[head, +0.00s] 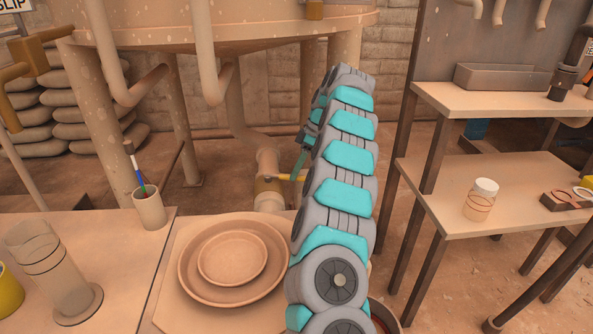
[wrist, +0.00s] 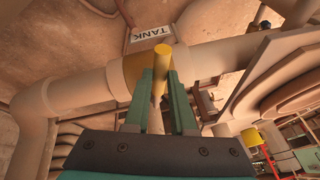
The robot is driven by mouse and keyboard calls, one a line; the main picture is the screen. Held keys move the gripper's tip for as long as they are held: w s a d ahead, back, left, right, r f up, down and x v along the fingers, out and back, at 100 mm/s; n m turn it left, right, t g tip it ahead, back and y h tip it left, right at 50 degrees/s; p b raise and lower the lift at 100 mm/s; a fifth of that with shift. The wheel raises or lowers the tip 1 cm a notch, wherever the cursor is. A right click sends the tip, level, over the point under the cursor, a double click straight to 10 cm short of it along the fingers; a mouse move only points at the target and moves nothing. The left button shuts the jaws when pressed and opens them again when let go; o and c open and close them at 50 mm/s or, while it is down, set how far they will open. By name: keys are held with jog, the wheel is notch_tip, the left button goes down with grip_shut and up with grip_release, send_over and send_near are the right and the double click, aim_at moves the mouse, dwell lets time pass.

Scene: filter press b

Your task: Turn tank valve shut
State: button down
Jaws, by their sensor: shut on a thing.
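The tank valve has a tan body (head: 267,186) on the pipe below the big tank, and its yellow-ended lever (head: 285,178) sticks out to the right of the pipe in the head view. My gripper (head: 301,164) is at the lever's outer part, partly hidden by my arm. In the wrist view, my gripper's green fingers (wrist: 164,88) are on both sides of the lever (wrist: 162,56), shut on it, with its yellow end showing between them. The valve's ochre body (wrist: 140,70) is just behind. A white TANK label (wrist: 150,33) is above it.
A bench with a stepped round dish (head: 190,285), a cup of pens (head: 150,210) and a glass cylinder (head: 50,270) is in front. A shelf rack (head: 480,215) with a jar (head: 481,198) stands right. Tank legs (head: 180,120) and pipes surround the valve.

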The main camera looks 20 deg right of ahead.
aim_at(289, 175)
jog(key=c, duration=0.8)
grip_release()
jog(key=shift+o, duration=0.2)
notch_tip(289, 175, up, 3)
jog(key=shift+r+p, duration=0.2)
jog(key=shift+p, duration=0.35)
jog(key=shift+s+a+r, duration=0.1)
jog(key=shift+r, duration=0.05)
jog(key=s+a+b, duration=0.1)
jog(key=s+a, duration=0.1)
jog(key=s, duration=0.5)
jog(key=s+a+r+b, duration=0.1)
jog(key=s+a, duration=0.1)
jog(key=s, duration=0.6)
jog(key=shift+s+r, duration=0.15)
